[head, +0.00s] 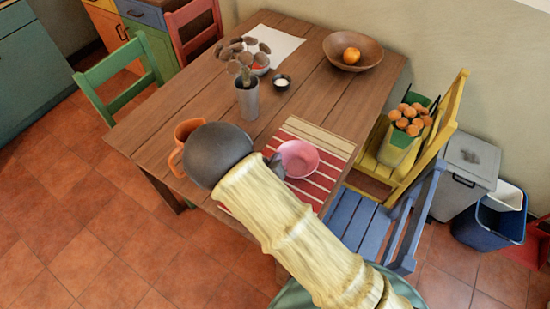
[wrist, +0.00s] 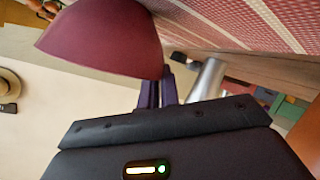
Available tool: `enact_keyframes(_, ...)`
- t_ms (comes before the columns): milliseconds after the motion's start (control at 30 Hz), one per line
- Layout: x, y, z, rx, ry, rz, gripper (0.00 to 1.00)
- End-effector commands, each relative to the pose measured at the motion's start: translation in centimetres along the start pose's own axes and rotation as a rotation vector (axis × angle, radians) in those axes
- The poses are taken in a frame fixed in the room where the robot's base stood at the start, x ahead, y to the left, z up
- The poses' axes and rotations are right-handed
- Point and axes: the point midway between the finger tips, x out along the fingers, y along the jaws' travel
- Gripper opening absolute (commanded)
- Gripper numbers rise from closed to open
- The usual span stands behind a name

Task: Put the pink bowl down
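The pink bowl (head: 298,158) shows over the striped mat (head: 312,188) at the near right part of the table, open side up. In the wrist view the bowl (wrist: 105,40) appears upside down, with its rim edge at the fingers. My gripper (head: 275,165) is at the bowl's left side, partly hidden behind my wrist. In the wrist view the dark fingers (wrist: 158,90) are close together on the bowl's rim. The bowl's underside is cut off at the top of the wrist view, so I cannot tell whether it touches the mat.
An orange mug (head: 186,130) stands left of my wrist. A grey vase with a brown plant (head: 246,98), a small dark cup (head: 282,82) and a wooden bowl with an orange (head: 340,62) are farther back. Yellow (head: 448,105) and blue (head: 362,218) chairs stand at the right edge.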

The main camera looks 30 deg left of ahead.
Motion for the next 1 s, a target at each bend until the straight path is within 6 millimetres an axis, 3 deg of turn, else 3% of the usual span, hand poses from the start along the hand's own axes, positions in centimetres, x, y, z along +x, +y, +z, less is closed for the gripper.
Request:
enact_keyframes(200, 0.1, -0.1, 0.2, 0.0, 0.001, 0.001, 0.0)
enact_keyframes(300, 0.1, -0.1, 0.2, 0.0, 0.0, 0.0, 0.23)
enact_keyframes(333, 0.1, -0.1, 0.2, 0.0, 0.0, 0.0, 0.27)
enact_keyframes(733, -0.4, 0.0, 0.0, 0.0, 0.0, -0.001, 0.27)
enact_keyframes(1000, -4.7, -0.1, 0.0, 0.0, 0.001, -0.004, 0.27)
